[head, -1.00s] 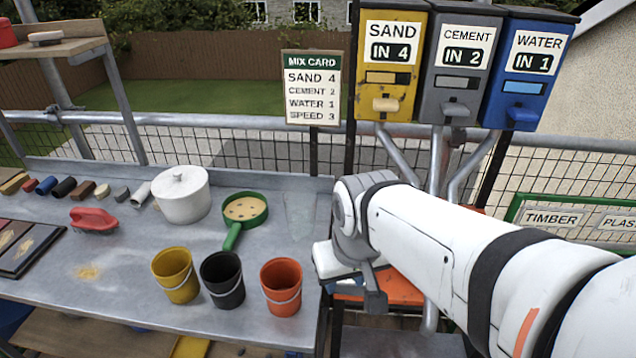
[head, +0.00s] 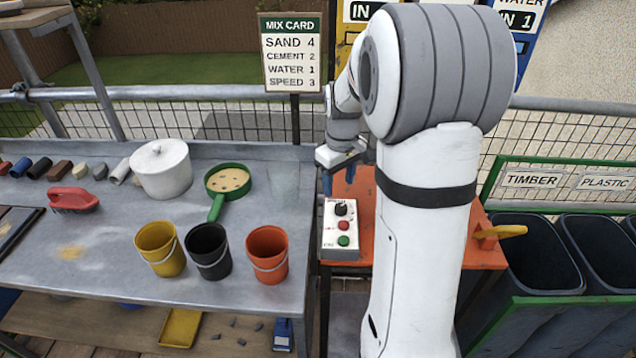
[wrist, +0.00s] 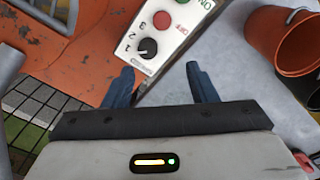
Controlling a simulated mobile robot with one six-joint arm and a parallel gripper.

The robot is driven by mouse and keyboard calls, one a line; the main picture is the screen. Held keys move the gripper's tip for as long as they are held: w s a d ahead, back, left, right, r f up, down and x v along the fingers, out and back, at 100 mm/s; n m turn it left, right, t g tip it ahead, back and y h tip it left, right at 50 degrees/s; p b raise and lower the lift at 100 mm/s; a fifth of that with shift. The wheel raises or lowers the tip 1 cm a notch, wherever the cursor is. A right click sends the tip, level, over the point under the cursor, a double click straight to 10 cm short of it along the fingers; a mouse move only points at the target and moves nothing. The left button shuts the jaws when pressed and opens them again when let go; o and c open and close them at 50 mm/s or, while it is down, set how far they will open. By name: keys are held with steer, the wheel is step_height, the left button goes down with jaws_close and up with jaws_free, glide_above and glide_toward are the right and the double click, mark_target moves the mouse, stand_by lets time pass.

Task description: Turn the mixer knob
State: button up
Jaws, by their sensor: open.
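The mixer knob (head: 341,209) is a small black dial with a white pointer line at the top of a pale control box (head: 330,240). A red button and a green button sit below it. In the wrist view the knob (wrist: 147,48) lies ahead of the fingertips, beside printed numbers. My gripper (wrist: 163,75) is open and empty, with two dark blue fingers apart. The knob is not between them. The mix card (head: 290,50) reads speed 3.
The orange mixer body (head: 362,240) stands under my arm. Yellow (head: 160,248), black (head: 208,250) and orange (head: 267,254) buckets stand on the grey bench left of the box. Dark bins (head: 538,250) are at the right. A mesh fence runs behind.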

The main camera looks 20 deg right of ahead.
mark_target(340, 205)
steer(key=shift+w+d+f, duration=0.8)
steer(key=shift+w+f, duration=0.25)
steer(key=shift+f, duration=0.05)
steer(key=shift+w+d+f+n, duration=0.1)
steer(key=shift+f+n, duration=0.2)
step_height(340, 205, down, 7)
steer(key=shift+f, duration=0.2)
steer(key=shift+c, duration=0.3)
